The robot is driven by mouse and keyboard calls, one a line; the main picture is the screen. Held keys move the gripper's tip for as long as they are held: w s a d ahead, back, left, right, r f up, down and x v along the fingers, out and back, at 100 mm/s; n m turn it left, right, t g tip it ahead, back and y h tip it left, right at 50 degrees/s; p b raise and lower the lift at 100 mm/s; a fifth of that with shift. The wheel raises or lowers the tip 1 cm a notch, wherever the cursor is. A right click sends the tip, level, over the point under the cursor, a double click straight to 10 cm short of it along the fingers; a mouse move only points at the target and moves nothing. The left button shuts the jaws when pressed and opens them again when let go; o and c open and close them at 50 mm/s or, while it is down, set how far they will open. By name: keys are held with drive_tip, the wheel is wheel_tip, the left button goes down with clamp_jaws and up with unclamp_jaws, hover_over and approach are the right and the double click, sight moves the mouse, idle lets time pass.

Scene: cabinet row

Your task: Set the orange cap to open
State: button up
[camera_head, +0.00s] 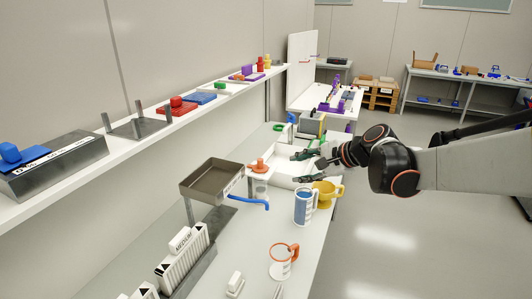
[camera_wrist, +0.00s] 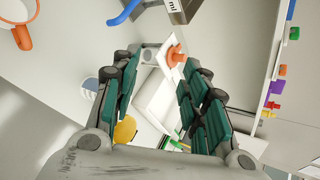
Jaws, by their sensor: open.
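The orange cap (camera_head: 259,165) sits upright on a clear, pale container on the white counter, beside the brown box-like tray. It also shows in the wrist view (camera_wrist: 176,55), at the upper middle, beyond and between my fingers. My gripper (camera_head: 302,167) is open, with its green-padded fingers spread and nothing between them. It is to the right of the cap in the head view and apart from it. The wrist view shows both fingers (camera_wrist: 158,90) wide apart. The cap's setting marks are too small to read.
The brown tray (camera_head: 213,192) on posts, with a blue curved lever (camera_head: 252,203), stands left of the cap. A blue-and-white mug (camera_head: 303,208) and a yellow cup (camera_head: 327,194) stand nearby, below my gripper. An orange-rimmed mug (camera_head: 283,262) is nearer. A shelf (camera_head: 140,141) runs along the wall.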

drive_tip(key=w+a+f+m+y+p, duration=0.2)
drive_tip(key=w+f+m+y, duration=0.25)
drive_tip(key=w, duration=0.75)
drive_tip(key=m+t+y+p, duration=0.1)
drive_tip(key=m+t+y, duration=0.15)
drive_tip(key=m, duration=0.45)
approach(260, 168)
drive_tip(key=d+r, duration=0.2)
drive_tip(key=d, duration=0.2)
drive_tip(key=shift+n+g+y, duration=0.25)
drive_tip(key=shift+g+y, duration=0.05)
drive_tip(key=shift+g, duration=0.05)
drive_tip(key=b+x, duration=0.3)
drive_tip(key=x, duration=1.1)
drive_tip(key=shift+s+a, duration=0.1)
clamp_jaws()
